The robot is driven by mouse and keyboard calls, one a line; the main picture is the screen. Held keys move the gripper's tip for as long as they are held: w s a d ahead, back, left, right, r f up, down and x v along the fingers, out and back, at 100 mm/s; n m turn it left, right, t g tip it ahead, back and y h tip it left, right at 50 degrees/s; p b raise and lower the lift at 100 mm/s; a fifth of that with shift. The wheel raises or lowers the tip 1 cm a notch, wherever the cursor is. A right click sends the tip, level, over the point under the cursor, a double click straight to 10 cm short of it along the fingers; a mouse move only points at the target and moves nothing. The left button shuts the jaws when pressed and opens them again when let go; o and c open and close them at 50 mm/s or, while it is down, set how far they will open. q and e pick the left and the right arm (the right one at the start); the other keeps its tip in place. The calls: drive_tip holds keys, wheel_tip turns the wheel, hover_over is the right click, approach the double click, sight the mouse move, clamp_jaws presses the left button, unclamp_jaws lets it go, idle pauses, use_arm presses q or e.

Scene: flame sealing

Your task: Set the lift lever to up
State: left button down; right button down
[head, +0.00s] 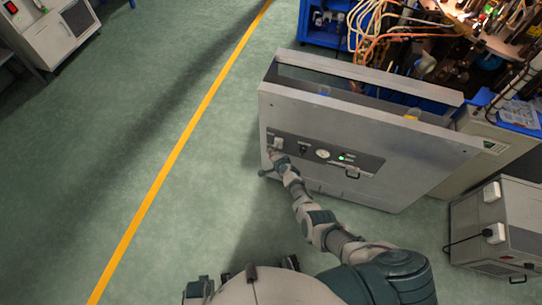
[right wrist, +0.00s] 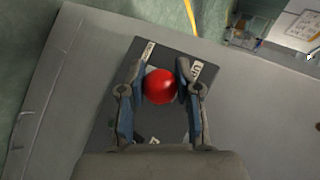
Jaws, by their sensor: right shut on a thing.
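The lift lever shows in the right wrist view as a red ball knob (right wrist: 159,86) in front of a dark label plate (right wrist: 150,50) with white lettering. My right gripper (right wrist: 160,84) has its two fingers on either side of the knob and is shut on it. In the head view my right gripper (head: 276,157) is at the left end of the dark control panel (head: 325,155) on the grey cabinet (head: 400,140). There the gripper hides the knob. The lever's shaft and its exact setting cannot be made out. My left gripper is not in view.
The panel also carries a round gauge (head: 323,154), a green light and a handle (head: 352,173). Cables and machinery (head: 440,40) stand behind the cabinet. A grey box unit (head: 500,230) stands at the right. Green floor with a yellow line (head: 180,152) lies clear at the left.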

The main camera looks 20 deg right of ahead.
drive_tip(key=shift+w+d+r, duration=0.2)
drive_tip(key=shift+d, duration=0.3)
drive_tip(key=c, duration=0.8)
unclamp_jaws()
drive_tip(key=shift+o, duration=0.2)
drive_tip(key=shift+s+f, duration=0.1)
drive_tip(key=shift+f, duration=0.05)
drive_tip(key=shift+a, duration=0.15)
drive_tip(key=shift+s+a+r, duration=0.25)
drive_tip(key=shift+s+a, duration=0.05)
drive_tip(key=shift+s+r, duration=0.2)
drive_tip(key=shift+s, duration=0.1)
drive_tip(key=v, duration=1)
drive_tip(key=shift+s+d, duration=0.2)
drive_tip(key=shift+d, duration=0.25)
